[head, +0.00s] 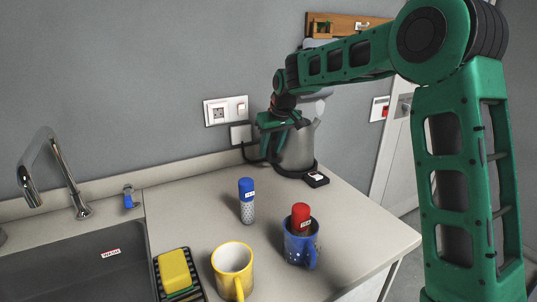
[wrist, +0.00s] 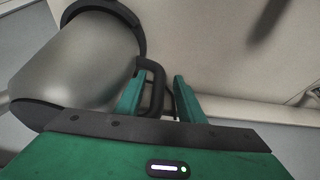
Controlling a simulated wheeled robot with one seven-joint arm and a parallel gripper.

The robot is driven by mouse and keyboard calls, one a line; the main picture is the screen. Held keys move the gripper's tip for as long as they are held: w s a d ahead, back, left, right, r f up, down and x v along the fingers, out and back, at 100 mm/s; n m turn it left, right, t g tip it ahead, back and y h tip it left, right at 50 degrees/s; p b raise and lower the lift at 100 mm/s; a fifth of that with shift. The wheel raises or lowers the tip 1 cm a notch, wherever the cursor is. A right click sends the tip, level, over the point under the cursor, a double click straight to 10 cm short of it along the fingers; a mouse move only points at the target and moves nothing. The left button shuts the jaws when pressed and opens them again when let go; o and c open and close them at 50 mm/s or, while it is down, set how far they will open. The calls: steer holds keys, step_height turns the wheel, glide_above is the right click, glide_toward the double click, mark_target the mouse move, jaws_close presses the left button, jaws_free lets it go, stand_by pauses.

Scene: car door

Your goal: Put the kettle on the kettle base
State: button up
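The grey kettle (head: 298,148) stands upright at the back of the counter, by the wall. Its bottom is at the black kettle base (head: 316,180), which has a small labelled panel at the front right; the kettle looks seated on it. My gripper (head: 268,147) is at the kettle's left side, by the handle. In the wrist view the black handle (wrist: 153,90) lies between the two green fingers of my gripper (wrist: 160,97). The fingers are apart, with a gap between the handle and the right finger. The kettle body (wrist: 75,65) fills the upper left there.
A blue-capped shaker (head: 247,205), a blue mug (head: 300,248) holding a red-capped shaker (head: 300,216), and a yellow mug (head: 232,268) stand in front. A yellow sponge (head: 175,270) lies beside the sink (head: 85,275). Wall sockets (head: 225,111) are behind; the counter's right edge is open.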

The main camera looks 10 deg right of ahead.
steer(key=v, duration=1)
steer(key=s+d+f+m+g+h, duration=0.1)
steer(key=s+d+f+m+h, duration=0.15)
steer(key=s+d, duration=0.9)
steer(key=s+d+f+m+g, duration=0.1)
steer(key=s+d+f+m, duration=0.15)
steer(key=s+d, duration=0.8)
steer(key=s+d+f+m+g, duration=0.1)
steer(key=s+f, duration=0.3)
steer(key=s, duration=0.9)
steer(key=s+f+m+g+y, duration=0.1)
steer(key=s+f+m, duration=0.3)
steer(key=s, duration=0.8)
steer(key=shift+s+d+f, duration=0.3)
steer(key=shift+s+d, duration=0.05)
steer(key=shift+s, duration=0.05)
steer(key=shift+w+f, duration=0.25)
steer(key=shift+w, duration=0.4)
